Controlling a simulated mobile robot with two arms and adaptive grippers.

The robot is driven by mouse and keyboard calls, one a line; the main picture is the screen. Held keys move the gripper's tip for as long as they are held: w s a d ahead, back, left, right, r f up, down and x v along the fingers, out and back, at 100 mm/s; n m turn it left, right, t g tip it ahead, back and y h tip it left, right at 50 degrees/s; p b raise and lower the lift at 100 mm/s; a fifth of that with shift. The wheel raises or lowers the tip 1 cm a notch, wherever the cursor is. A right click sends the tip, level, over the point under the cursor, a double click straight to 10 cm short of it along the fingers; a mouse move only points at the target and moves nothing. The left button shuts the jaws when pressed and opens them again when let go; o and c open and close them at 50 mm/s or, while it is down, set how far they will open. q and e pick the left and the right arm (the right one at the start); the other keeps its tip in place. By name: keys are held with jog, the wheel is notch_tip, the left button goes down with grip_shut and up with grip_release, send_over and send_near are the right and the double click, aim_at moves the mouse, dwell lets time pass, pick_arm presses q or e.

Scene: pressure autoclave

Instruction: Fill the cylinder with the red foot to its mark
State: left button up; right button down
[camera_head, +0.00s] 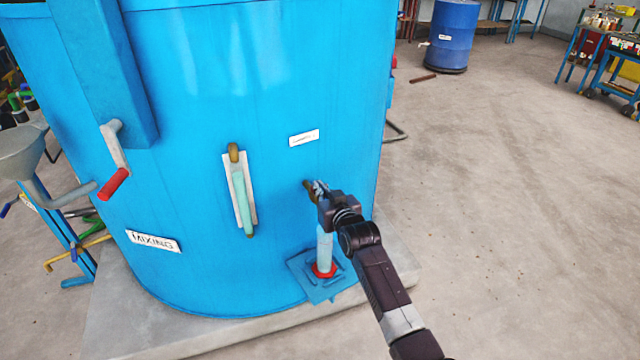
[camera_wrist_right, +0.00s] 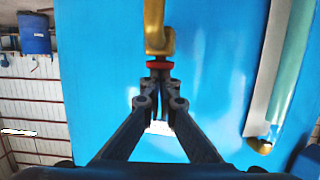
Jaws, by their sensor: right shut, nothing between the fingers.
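The clear cylinder (camera_head: 324,243) stands upright on a blue plate at the foot of the blue tank, and its red foot (camera_head: 324,270) shows. My right gripper hides its top, and its mark and liquid level cannot be made out. A brass tap (camera_head: 308,188) sticks out of the tank above it. My right gripper (camera_head: 318,187) is shut and empty at the tap. In the right wrist view the fingertips (camera_wrist_right: 158,76) are close to the tap's red part (camera_wrist_right: 158,65), below the brass spout (camera_wrist_right: 157,30); contact cannot be told. My left gripper is out of view.
The tank (camera_head: 200,260) has a sight glass (camera_head: 241,195) with pale green liquid and a crank (camera_head: 116,170) with a red handle. The floor at right is mostly clear, with a blue drum (camera_head: 453,40) behind.

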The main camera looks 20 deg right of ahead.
jog(key=shift+s+f, duration=0.2)
jog(key=shift+f, duration=0.55)
jog(key=r+p, duration=0.4)
jog(key=r, duration=0.2)
jog(key=shift+w+p, duration=0.2)
jog(key=shift+p, duration=0.1)
jog(key=b+v, duration=0.1)
jog(key=v, duration=0.9)
jog(key=shift+f, duration=0.15)
